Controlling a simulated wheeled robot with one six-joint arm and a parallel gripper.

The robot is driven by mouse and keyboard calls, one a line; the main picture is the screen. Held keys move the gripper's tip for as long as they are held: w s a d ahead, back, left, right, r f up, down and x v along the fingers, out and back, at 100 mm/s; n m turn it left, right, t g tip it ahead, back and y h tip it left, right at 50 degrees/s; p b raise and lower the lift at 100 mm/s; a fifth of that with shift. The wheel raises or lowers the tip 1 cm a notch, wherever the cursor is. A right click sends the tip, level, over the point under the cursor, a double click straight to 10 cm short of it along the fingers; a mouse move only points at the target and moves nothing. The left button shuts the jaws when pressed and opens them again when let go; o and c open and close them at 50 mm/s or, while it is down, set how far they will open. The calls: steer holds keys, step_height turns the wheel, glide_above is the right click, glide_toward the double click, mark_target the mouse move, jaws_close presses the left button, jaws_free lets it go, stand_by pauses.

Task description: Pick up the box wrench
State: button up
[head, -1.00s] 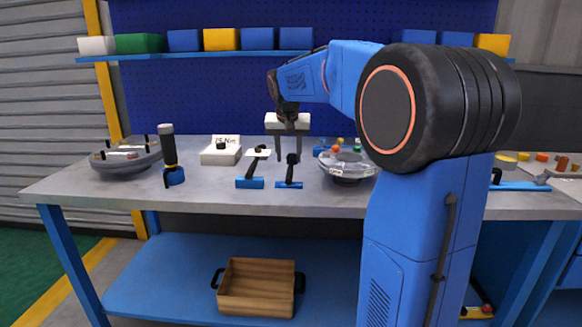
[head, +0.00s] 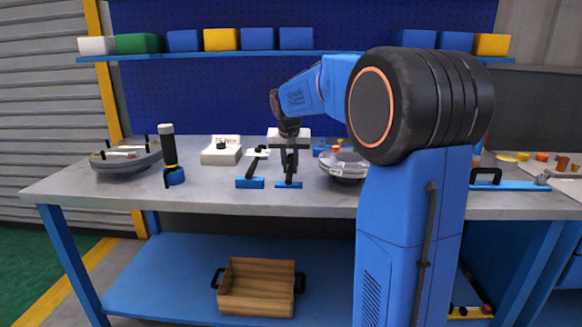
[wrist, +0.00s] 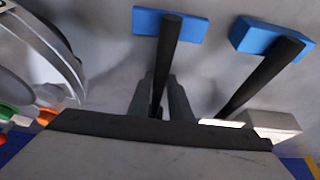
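Two black-handled tools lean up from blue blocks on the workbench. The right tool (head: 290,170) is under my gripper (head: 289,166) in the head view. The left tool (head: 256,163) has a white tag near its top. Which one is the box wrench is not clear from their shapes. In the wrist view, the tool below my gripper (wrist: 160,102) is a black bar (wrist: 169,45) rising from a blue block, with a grey finger on each side. My gripper is open, and contact with the bar cannot be made out. The other tool (wrist: 262,75) is to the right there.
A grey flanged shell (head: 343,168) stands close to the right of my gripper. A white box marked 75 Nm (head: 221,152), a black upright tool (head: 168,150) and a round grey part (head: 125,158) stand left on the bench (head: 110,190). A wooden crate (head: 256,290) is below.

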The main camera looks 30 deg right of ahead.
jaws_close()
step_height(320, 180, up, 10)
stand_by(0.4)
steer(key=shift+o, duration=0.9)
jaws_free()
jaws_close()
